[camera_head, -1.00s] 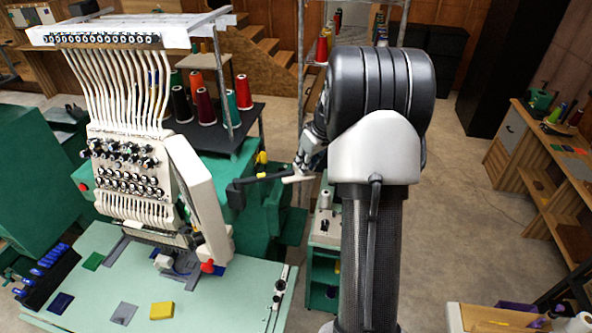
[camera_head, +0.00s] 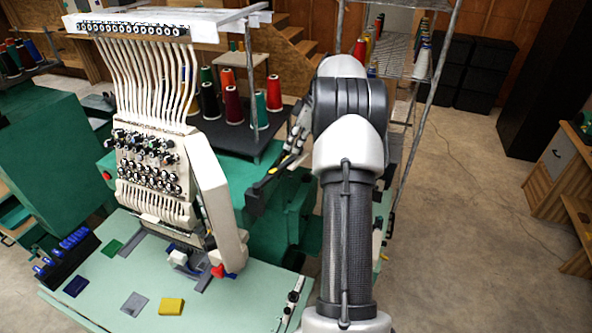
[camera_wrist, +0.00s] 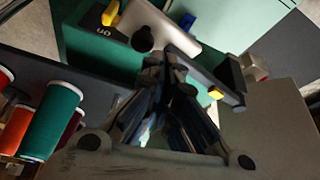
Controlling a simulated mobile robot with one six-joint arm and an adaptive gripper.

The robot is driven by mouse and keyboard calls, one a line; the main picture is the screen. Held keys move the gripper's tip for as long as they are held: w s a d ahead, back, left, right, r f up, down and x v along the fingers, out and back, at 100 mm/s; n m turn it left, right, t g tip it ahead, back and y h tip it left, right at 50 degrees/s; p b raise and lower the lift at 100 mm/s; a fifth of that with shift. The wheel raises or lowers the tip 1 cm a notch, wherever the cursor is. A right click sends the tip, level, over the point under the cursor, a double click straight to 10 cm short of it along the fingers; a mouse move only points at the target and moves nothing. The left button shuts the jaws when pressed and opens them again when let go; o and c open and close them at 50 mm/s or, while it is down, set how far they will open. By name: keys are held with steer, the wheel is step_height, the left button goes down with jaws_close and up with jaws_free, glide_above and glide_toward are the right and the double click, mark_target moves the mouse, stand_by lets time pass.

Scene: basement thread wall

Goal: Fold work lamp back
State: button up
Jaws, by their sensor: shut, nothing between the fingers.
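The work lamp (camera_head: 256,198) has a dark boxy head and a thin dark arm with a yellow band, beside the white embroidery machine (camera_head: 212,195). Its arm slants up and right from the head toward my gripper. My gripper (camera_head: 291,160) is shut and empty, pointing down at the upper end of the lamp arm. In the wrist view my gripper (camera_wrist: 168,62) has its fingertips close to the dark lamp arm (camera_wrist: 205,80) with the yellow band; I cannot tell whether they touch. My arm hides some of the area right of the lamp.
Thread cones (camera_head: 232,105) stand on a dark shelf behind the machine. A metal rack (camera_head: 427,110) stands behind my arm. Open floor (camera_head: 470,240) lies to the right.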

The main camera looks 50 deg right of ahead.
steer(key=shift+o, duration=0.6)
steer(key=shift+d, duration=0.15)
steer(key=o, duration=0.7)
steer(key=shift+s+d, duration=0.25)
steer(key=shift+s, duration=0.05)
steer(key=shift+o, duration=0.2)
steer(key=a+p+v, duration=0.2)
steer(key=p+v, duration=0.2)
steer(key=v, duration=0.6)
steer(key=s+a+p+v, duration=0.1)
steer(key=p+v, duration=0.4)
steer(key=v, duration=0.6)
steer(key=shift+a+r, duration=0.2)
steer(key=shift+a, duration=0.2)
steer(key=s+a+r, duration=0.2)
steer(key=s+r, duration=0.1)
steer(key=r, duration=0.3)
steer(key=s+a+r, duration=0.2)
steer(key=s+r, duration=0.1)
steer(key=r, duration=0.4)
steer(key=shift+s+a+r+h, duration=0.15)
steer(key=shift+s+a+h, duration=0.15)
steer(key=shift+a+h, duration=0.1)
